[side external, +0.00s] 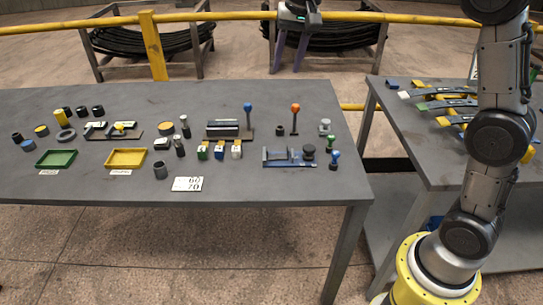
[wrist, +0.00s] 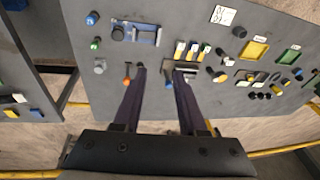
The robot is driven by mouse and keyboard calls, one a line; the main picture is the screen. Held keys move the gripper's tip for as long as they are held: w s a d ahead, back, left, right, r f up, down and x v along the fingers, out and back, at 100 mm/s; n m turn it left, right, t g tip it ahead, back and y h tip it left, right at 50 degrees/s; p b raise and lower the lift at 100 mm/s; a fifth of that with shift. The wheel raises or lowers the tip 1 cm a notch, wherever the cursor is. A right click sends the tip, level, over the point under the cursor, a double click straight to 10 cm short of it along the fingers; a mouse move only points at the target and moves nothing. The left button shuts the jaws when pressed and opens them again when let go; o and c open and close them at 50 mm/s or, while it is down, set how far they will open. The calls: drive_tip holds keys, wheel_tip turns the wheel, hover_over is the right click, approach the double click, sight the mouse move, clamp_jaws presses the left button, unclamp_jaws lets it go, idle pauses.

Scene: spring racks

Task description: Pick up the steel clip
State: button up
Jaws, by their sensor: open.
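My gripper (side external: 285,68) hangs beyond the back edge of the left grey table, fingers down, apart and empty. I cannot tell for certain which piece is the steel clip. Bare-metal-coloured candidates are a small light-grey block (side external: 160,143) near the yellow tray and a small grey piece (side external: 324,127) at the table's right, which also shows in the wrist view (wrist: 100,65). No piece is between the fingers.
A knob on a stem, orange (side external: 295,108), and a blue one (side external: 248,107) stand upright at the back. A blue fixture (side external: 290,158), coloured blocks (side external: 218,150), a green tray (side external: 56,159) and a yellow tray (side external: 126,158) lie forward. A yellow rail (side external: 220,16) runs behind.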

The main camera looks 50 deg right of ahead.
drive_tip(key=w+d+f+g, duration=0.2)
drive_tip(key=w+f, duration=0.7)
drive_tip(key=f, duration=0.3)
drive_tip(key=shift+m+g, duration=0.4)
drive_tip(key=shift+g, duration=0.1)
drive_tip(key=shift+w+d+f, duration=0.1)
drive_tip(key=shift+d+f, duration=0.05)
drive_tip(key=shift+f, duration=9.15)
drive_tip(key=shift+c, duration=0.2)
clamp_jaws()
